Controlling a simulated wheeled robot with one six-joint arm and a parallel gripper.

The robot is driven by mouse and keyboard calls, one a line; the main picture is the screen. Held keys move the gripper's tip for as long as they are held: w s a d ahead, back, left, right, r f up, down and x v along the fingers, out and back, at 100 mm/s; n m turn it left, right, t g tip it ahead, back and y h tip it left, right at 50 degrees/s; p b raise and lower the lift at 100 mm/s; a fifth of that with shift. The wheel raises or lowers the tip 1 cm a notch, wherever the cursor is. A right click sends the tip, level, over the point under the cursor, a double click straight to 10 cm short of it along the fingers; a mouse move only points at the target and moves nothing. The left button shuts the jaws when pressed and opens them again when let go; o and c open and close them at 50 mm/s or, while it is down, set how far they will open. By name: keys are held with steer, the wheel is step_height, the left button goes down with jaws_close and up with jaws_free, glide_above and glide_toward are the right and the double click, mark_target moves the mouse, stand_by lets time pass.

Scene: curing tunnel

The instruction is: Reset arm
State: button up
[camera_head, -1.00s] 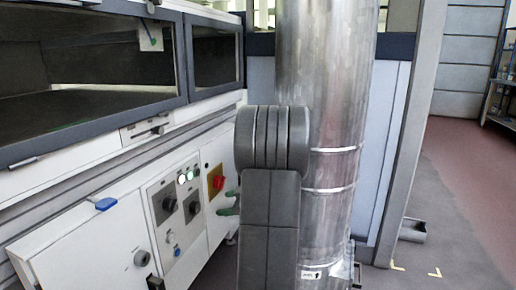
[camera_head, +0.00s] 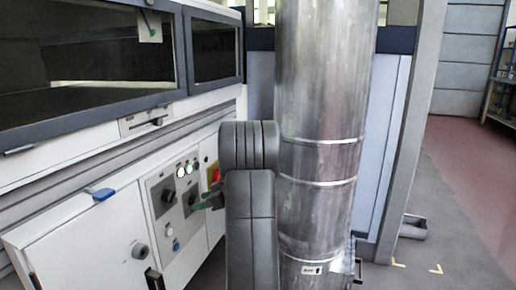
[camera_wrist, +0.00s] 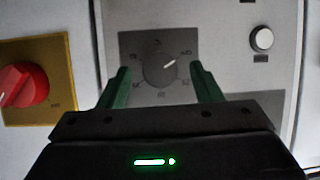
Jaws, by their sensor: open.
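In the wrist view, my gripper (camera_wrist: 159,68) is open, with its two green fingers apart. A round grey knob (camera_wrist: 160,70) with a white pointer mark, on a dark dial plate, shows between the fingertips; I cannot tell whether they touch it. The pointer is turned to the upper right. The rest of the gripper is hidden behind that link.
A red rotary switch (camera_wrist: 22,86) on a yellow plate is left of my gripper in the wrist view, and a white button (camera_wrist: 262,39) is upper right. A shiny metal duct (camera_head: 318,110) stands close to my arm. Open floor (camera_head: 465,190) lies at the right.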

steer(key=m+g, duration=0.1)
steer(key=m+g+y, duration=0.1)
steer(key=m, duration=0.1)
steer(key=m+g+y, duration=0.1)
steer(key=m, duration=0.1)
steer(key=shift+w+d+f+g, duration=0.15)
steer(key=shift+w+f+g, duration=0.1)
steer(key=shift+w+g, duration=0.15)
steer(key=m+y, duration=0.1)
steer(key=m+g+y, duration=0.1)
steer(key=m, duration=0.1)
steer(key=shift+f+m, duration=0.2)
steer(key=shift+m, duration=0.1)
steer(key=m+y, duration=0.1)
steer(key=m, duration=0.1)
steer(key=shift+f+m+g+y, duration=0.1)
steer(key=shift+m+g+y, duration=0.2)
steer(key=shift+m+g, duration=0.1)
